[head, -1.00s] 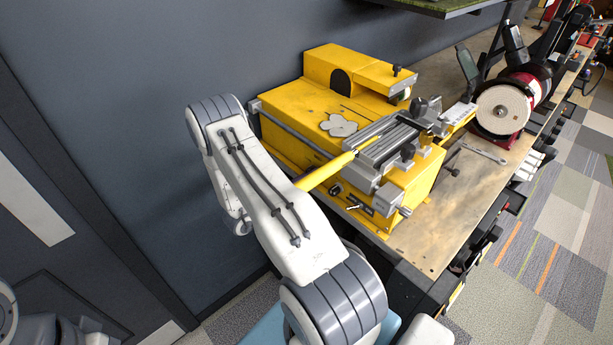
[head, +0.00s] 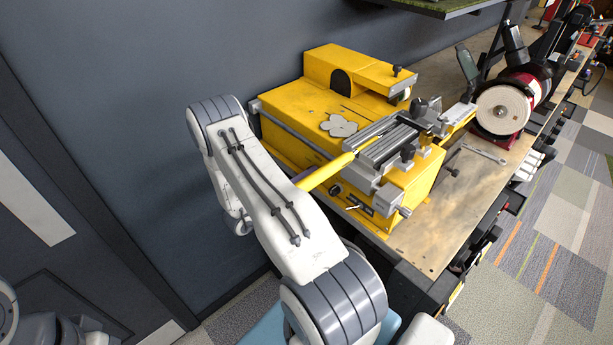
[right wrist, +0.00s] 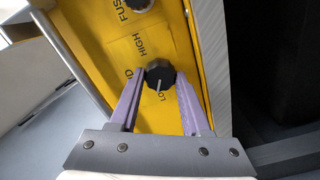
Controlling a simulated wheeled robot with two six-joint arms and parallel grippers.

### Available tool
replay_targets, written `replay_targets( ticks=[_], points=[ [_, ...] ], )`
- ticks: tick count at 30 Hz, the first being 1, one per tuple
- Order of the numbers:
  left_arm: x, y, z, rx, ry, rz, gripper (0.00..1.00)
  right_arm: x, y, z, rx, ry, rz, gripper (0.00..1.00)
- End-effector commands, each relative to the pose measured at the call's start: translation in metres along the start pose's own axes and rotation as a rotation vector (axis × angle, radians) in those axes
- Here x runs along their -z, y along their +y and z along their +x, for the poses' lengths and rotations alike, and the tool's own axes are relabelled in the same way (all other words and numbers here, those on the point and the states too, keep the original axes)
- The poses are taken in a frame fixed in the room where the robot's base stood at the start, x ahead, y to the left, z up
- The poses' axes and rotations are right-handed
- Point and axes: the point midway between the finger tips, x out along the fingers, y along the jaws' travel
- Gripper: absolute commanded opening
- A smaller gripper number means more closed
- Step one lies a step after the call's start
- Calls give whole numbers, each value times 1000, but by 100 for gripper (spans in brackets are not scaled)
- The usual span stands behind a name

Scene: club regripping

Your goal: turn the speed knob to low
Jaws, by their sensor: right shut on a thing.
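The speed knob (right wrist: 160,73) is a round black knob with a white pointer line, on the yellow machine panel (right wrist: 158,119) in the right wrist view. Its pointer line aims down the picture at the partly hidden label that starts "LO". The label "HIGH" stands above it, and a partly covered label ending in "D" is to its left. My right gripper (right wrist: 160,77) is shut on the knob, one purple finger on each side. In the head view my right forearm hides the knob; a small purple piece (head: 301,174) shows beside it. My left gripper is not in view.
The yellow machine (head: 290,115) stands on a wooden bench (head: 440,235) against the wall. A grinding wheel (head: 501,109) and a wrench (head: 484,154) are to its right. Another black knob (right wrist: 140,3) sits near the "FUSE" lettering.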

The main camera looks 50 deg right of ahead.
Motion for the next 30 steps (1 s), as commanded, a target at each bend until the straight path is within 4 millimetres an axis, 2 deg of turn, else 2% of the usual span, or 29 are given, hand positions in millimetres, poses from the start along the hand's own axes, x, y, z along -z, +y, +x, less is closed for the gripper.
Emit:
replay_targets(
  ticks=[5, 6, 7, 8, 16, 20, 23, 30],
  points=[
    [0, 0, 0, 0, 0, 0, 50, 1, -1, -1, 2, 4, -2, 0],
    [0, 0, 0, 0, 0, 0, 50, 1, -1, -1, 2, 4, -2, 62],
    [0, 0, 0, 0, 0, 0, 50, 1, -1, -1, 2, 4, -2, 74],
    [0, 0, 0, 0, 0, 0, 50, 0, -1, -1, 2, 3, -2, 77],
    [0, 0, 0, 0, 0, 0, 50, 0, 0, 0, 1, 1, -1, 77],
    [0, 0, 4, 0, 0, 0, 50, 0, -2, -7, 1, 3, 0, 77],
    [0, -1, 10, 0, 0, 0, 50, 0, -3, -22, 3, 5, 0, 77],
    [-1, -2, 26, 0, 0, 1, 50, 0, -4, -72, 4, 8, 0, 77]
  ],
)
